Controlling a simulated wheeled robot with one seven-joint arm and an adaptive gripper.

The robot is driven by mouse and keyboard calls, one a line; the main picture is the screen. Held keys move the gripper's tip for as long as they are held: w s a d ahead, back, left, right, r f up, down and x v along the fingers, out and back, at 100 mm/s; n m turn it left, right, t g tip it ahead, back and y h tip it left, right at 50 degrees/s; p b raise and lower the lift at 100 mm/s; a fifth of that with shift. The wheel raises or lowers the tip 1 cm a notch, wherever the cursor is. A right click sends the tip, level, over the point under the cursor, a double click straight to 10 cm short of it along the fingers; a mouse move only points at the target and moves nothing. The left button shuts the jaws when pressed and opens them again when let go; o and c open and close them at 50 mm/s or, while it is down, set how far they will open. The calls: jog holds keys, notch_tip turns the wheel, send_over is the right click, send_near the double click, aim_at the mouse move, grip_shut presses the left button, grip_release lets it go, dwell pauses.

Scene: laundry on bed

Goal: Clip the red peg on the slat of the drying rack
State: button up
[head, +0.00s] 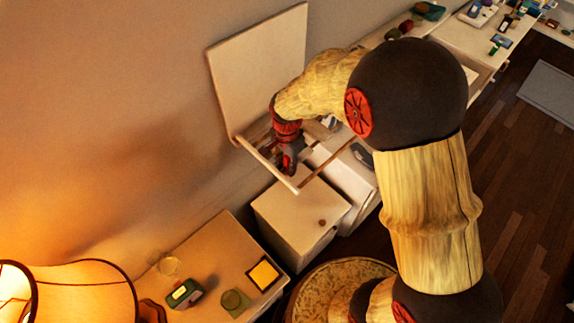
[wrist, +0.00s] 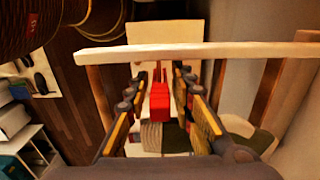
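The red peg (wrist: 160,99) is in the wrist view, centred between the two fingers of my gripper (wrist: 160,80). Its narrow ends point up the picture towards the pale slat (wrist: 225,50) of the drying rack. The slat runs across in front of the fingertips; I cannot tell whether the peg touches it. Narrow gaps seem to show beside the peg, so I cannot tell whether the fingers press on it. In the head view my gripper (head: 289,160) is inside the folded-out rack frame, close to its front slat (head: 266,166). The peg cannot be made out there.
The rack's square back panel (head: 258,70) is against the wall. A white cabinet (head: 300,222) stands below it. A side table (head: 215,270) with small items and a lit lamp (head: 75,290) are at lower left. A cluttered counter (head: 460,32) is at upper right.

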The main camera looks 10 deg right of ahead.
jog(key=shift+o, duration=0.9)
notch_tip(320, 180, up, 12)
dwell(0.5)
